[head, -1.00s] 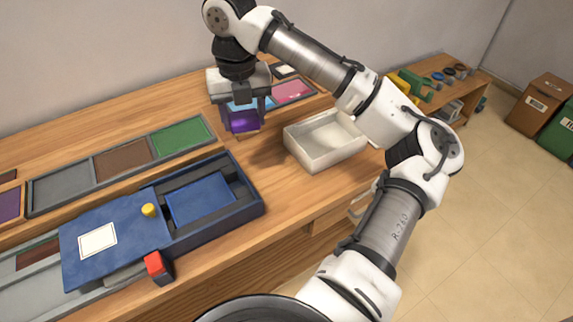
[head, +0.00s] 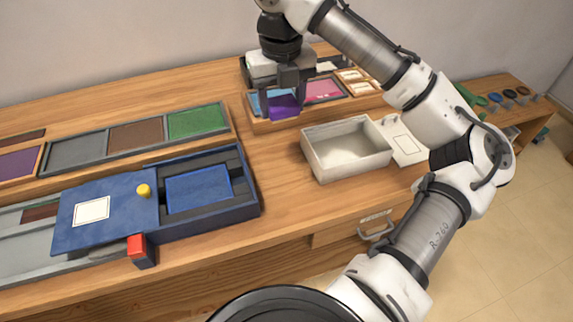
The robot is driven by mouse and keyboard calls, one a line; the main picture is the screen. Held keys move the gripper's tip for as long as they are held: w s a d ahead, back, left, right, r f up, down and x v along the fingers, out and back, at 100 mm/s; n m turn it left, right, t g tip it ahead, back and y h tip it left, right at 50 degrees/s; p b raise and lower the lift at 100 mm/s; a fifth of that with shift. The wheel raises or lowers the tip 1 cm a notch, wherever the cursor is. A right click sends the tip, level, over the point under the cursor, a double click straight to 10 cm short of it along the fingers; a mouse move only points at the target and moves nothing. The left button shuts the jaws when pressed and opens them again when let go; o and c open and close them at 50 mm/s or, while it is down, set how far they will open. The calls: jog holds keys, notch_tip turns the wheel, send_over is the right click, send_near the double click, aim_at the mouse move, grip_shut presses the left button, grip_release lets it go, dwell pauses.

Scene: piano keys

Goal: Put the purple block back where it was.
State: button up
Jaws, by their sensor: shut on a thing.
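The purple block (head: 284,107) is between the fingers of my gripper (head: 284,101), which is shut on it. The fingers partly cover the block. It shows in front of a light blue pad (head: 257,105) in a framed wooden tray at the back, left of the pink pad (head: 323,91). I cannot tell whether the block touches the tray or hangs just above it. A purple pad (head: 18,164) lies in another framed row at the far left.
A white open bin (head: 345,165) stands right of centre, beside a pale panel (head: 405,143). A blue sliding-lid box (head: 205,222) with a yellow knob and a red-topped block (head: 141,252) are at front left. Grey, brown and green pads (head: 196,122) line the left back. Wood between box and bin is clear.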

aim_at(283, 172)
notch_tip(283, 172, down, 18)
jog(key=shift+r+p, duration=0.15)
jog(key=shift+p, duration=0.4)
jog(key=shift+f, duration=0.2)
jog(key=o, duration=1)
jog(key=shift+c, duration=0.2)
jog(key=shift+r, duration=0.15)
notch_tip(283, 172, up, 12)
jog(key=b, duration=0.1)
